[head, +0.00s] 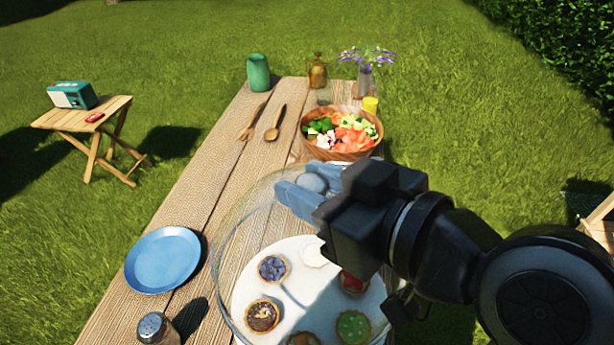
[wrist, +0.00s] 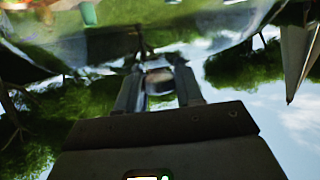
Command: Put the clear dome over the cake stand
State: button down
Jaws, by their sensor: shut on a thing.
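The clear dome (head: 232,222) shows in the head view in front of my gripper, with its round knob between the blue fingers. My gripper (head: 303,190) is shut on that knob; the wrist view also shows the fingers (wrist: 157,76) around it. The white cake stand (head: 287,292) is at the near end of the table, with several small tarts on it. The dome overlaps the stand in the head view, and the tarts show through the glass. My arm hides the stand's right part. I cannot tell whether the dome's rim touches the stand.
A blue plate (head: 163,260) and a shaker (head: 157,329) are left of the stand. A wooden salad bowl (head: 342,152) is behind it. The table's left middle is clear.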

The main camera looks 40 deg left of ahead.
notch_tip(320, 180, down, 12)
jog(key=b, duration=0.9)
dwell(0.5)
jog(key=shift+f+b, duration=0.3)
jog(key=shift+f, duration=0.1)
dwell(0.6)
jog(key=c, duration=0.6)
grip_release()
jog(key=shift+f, duration=0.1)
jog(key=shift+c, duration=0.2)
jog(key=shift+b+v, duration=0.35)
jog(key=shift+v, duration=3.6)
